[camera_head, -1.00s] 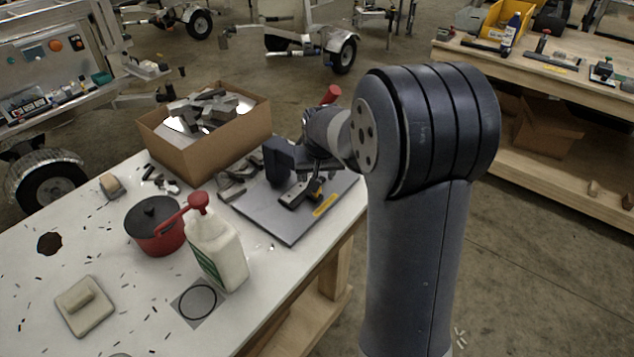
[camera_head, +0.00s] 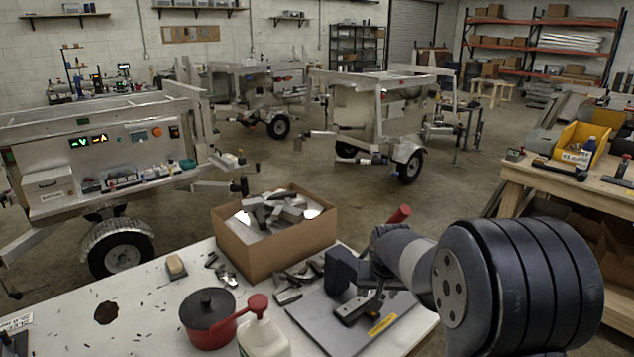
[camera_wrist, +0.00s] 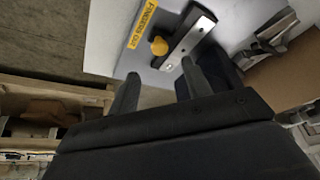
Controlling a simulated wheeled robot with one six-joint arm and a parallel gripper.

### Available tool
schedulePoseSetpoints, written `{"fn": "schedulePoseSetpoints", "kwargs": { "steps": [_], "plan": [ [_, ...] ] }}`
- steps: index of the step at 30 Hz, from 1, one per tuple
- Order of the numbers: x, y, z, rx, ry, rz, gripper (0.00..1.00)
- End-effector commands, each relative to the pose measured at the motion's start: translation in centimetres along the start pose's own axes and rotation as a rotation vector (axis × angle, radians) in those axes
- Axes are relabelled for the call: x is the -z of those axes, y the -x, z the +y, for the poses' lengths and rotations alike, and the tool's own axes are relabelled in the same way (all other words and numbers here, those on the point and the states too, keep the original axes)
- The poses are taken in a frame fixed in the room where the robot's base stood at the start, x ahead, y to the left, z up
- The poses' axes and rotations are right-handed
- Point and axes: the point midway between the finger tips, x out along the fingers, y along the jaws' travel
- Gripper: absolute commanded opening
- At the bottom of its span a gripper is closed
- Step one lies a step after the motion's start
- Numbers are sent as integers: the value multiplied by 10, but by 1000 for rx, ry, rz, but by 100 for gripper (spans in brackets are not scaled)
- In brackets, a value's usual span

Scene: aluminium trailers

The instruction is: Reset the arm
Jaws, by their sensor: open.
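My gripper (camera_wrist: 158,88) is open and empty in the wrist view, its two dark fingers apart. In the head view my gripper (camera_head: 362,290) is low over the grey panel (camera_head: 318,322) on the white table. A dark tool with a metal bar (camera_head: 352,309) lies on that panel close to the fingers; the metal bar also shows in the wrist view (camera_wrist: 190,38) with a yellow knob (camera_wrist: 159,46) beside it. A yellow label (camera_head: 382,324) is on the panel. I cannot tell whether the fingers touch the tool.
A cardboard box (camera_head: 240,250) of metal pieces stands behind the panel. Loose metal parts (camera_head: 290,285) lie beside the panel. Trailers stand on the floor beyond.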

Motion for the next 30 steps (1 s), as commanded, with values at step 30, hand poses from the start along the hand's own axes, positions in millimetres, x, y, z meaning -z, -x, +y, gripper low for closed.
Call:
{"fn": "schedulePoseSetpoints", "kwargs": {
  "steps": [30],
  "plan": [
    [-6,-76,-7,-1,-1,0,47]
  ]
}}
